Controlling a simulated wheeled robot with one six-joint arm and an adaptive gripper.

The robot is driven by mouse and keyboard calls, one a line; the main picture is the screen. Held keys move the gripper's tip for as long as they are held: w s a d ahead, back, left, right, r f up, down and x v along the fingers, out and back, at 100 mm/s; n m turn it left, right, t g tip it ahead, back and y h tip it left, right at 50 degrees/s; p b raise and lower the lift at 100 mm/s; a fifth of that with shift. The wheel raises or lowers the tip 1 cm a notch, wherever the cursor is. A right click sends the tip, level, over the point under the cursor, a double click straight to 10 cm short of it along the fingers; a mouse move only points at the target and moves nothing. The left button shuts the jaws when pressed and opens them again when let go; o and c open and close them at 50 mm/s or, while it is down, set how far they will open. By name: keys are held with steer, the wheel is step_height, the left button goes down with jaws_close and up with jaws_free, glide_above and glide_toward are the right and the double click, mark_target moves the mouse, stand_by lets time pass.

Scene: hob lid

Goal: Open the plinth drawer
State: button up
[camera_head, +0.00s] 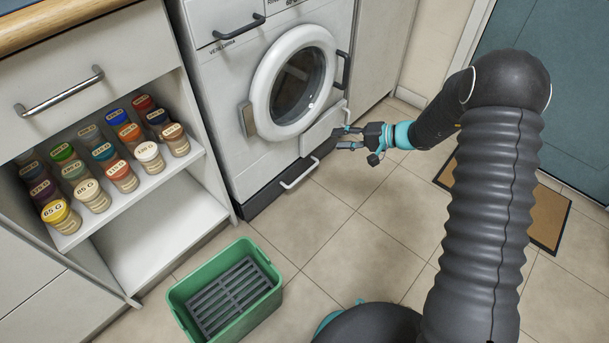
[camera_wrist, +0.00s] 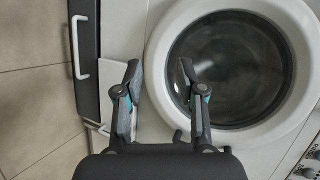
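The plinth drawer (camera_head: 260,201) is a dark low front under the white washing machine, with a pale bar handle (camera_head: 299,174). It looks shut. In the wrist view the dark drawer front (camera_wrist: 86,88) runs down the left side, with its pale handle (camera_wrist: 75,48) at the far left. My gripper (camera_head: 340,138) is in front of the machine's lower right, above and to the right of the handle. In the wrist view my gripper (camera_wrist: 158,70) has its two fingers apart with nothing between them. It is not at the handle.
The round washing machine door (camera_head: 293,84) is closed, and it lies close behind the fingers in the wrist view. A green crate (camera_head: 186,311) stands on the floor at the front left. A shelf with several jars is at left. A brown mat (camera_head: 545,218) lies at right. The tiles before the drawer are clear.

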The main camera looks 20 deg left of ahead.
steer(key=w+a+f+m+t+y, duration=0.1)
steer(key=w+f, duration=0.1)
steer(key=f, duration=0.6)
steer(key=w+a+f+m+t+y, duration=0.1)
steer(key=w+a+f, duration=0.1)
steer(key=f, duration=0.5)
steer(key=m+t+h+b, duration=0.1)
steer(key=m+t, duration=0.2)
steer(key=t, duration=0.1)
glide_toward(304, 173)
steer(key=x, duration=0.3)
steer(key=b+x, duration=0.1)
steer(key=x, duration=0.6)
steer(key=shift+f, duration=0.35)
jaws_close()
